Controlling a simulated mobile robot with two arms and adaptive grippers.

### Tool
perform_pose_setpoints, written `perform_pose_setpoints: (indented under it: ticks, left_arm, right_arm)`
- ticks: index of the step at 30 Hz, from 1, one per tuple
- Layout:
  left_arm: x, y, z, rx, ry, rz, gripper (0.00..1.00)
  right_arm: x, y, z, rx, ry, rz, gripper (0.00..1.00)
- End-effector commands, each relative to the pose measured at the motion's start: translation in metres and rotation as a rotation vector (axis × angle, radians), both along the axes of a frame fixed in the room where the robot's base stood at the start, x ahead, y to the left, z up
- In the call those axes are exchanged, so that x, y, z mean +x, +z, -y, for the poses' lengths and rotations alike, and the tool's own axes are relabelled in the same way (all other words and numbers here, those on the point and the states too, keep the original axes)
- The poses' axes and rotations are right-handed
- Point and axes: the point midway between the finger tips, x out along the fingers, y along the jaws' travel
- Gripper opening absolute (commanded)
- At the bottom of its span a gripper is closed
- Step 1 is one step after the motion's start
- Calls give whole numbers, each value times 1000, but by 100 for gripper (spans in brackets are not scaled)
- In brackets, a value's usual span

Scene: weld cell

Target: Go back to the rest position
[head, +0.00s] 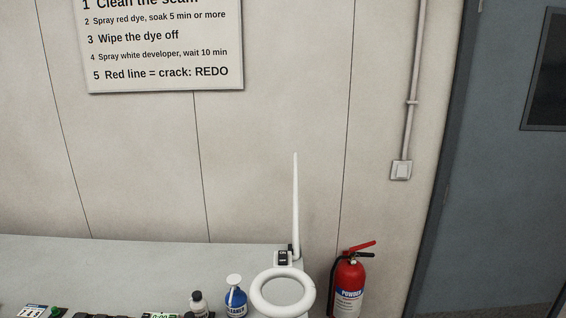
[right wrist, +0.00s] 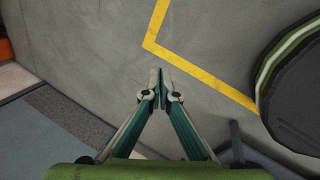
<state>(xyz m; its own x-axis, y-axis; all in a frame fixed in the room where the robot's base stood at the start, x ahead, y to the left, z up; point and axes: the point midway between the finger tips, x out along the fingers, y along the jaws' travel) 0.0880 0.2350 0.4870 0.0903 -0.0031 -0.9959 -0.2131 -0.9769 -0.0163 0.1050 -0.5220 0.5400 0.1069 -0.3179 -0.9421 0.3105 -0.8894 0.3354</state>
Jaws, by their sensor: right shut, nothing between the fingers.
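My right gripper (right wrist: 160,86) shows in the right wrist view. Its two fingers are shut together with nothing between them. It hangs over a grey floor (right wrist: 90,60), apart from anything around it. My left gripper is not in the head view, and no part of either arm shows there.
In the head view, a bench (head: 130,262) holds a cleaner bottle (head: 236,299), a smaller bottle (head: 198,304) and a white ring lamp (head: 258,291). A fire extinguisher (head: 349,285) stands right of it. A yellow floor line (right wrist: 205,78) and a dark round object (right wrist: 295,95) lie near my right gripper.

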Motion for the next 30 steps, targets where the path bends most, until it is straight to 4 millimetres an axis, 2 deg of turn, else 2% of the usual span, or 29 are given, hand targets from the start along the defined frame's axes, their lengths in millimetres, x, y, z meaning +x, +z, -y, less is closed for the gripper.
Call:
perform_pose_setpoints:
  ticks: [1,6,9,14,16,21,24,30]
  left_arm:
    - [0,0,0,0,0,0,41]
    - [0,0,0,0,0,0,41]
    - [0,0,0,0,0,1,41]
    - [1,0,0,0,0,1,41]
    - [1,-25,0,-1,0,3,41]
    - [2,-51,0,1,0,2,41]
    - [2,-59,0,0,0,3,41]
    - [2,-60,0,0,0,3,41]
  right_arm:
    - [-4,-14,-43,53,-16,1,0]
    - [-12,-41,-158,190,-58,2,0]
    - [-14,-48,-214,254,-78,1,0]
    - [-15,-53,-294,347,-105,2,0]
    - [-15,-77,-288,340,-104,2,0]
    - [-15,-104,-288,341,-104,1,0]
    - [-15,-112,-288,340,-103,1,0]
    - [-15,-113,-287,340,-103,1,0]
